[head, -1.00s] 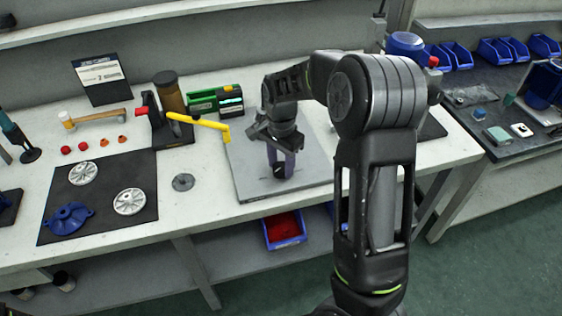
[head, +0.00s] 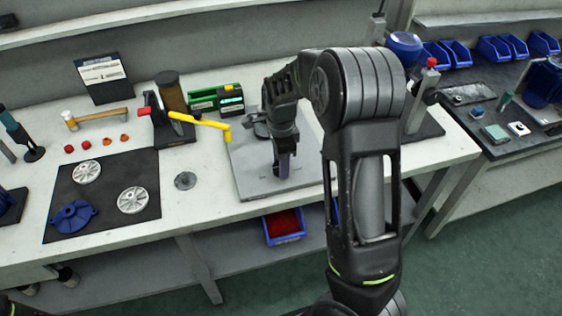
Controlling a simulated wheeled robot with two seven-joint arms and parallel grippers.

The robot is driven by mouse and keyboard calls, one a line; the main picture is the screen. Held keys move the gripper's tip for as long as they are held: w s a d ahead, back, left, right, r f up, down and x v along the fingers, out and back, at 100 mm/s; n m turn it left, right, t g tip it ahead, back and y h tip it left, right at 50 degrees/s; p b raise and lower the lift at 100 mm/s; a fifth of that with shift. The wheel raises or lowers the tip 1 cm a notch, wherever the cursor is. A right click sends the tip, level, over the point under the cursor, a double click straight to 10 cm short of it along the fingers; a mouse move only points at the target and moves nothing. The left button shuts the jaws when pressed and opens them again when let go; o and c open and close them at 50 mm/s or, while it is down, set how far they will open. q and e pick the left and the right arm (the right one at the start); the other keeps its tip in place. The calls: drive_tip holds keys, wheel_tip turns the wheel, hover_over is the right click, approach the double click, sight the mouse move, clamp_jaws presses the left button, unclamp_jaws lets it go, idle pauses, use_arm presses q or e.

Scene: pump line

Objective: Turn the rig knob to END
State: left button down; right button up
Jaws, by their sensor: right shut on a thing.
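The rig is a flat grey plate (head: 306,180) on the white bench, right of the yellow-handled device. The knob's pointer and any END marking cannot be made out. My left gripper is out of view.
A yellow-handled lever (head: 205,122) stands left of the rig, with a green device (head: 216,99) behind. A black mat (head: 105,205) holds pale wheels and a blue cover (head: 73,217). My right arm blocks part of the view.

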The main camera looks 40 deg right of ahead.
drive_tip(key=o, duration=1.4)
drive_tip(key=shift+c, duration=0.2)
drive_tip(key=shift+r, duration=0.1)
wheel_tip(320, 180, up, 8)
drive_tip(key=shift+f, duration=0.15)
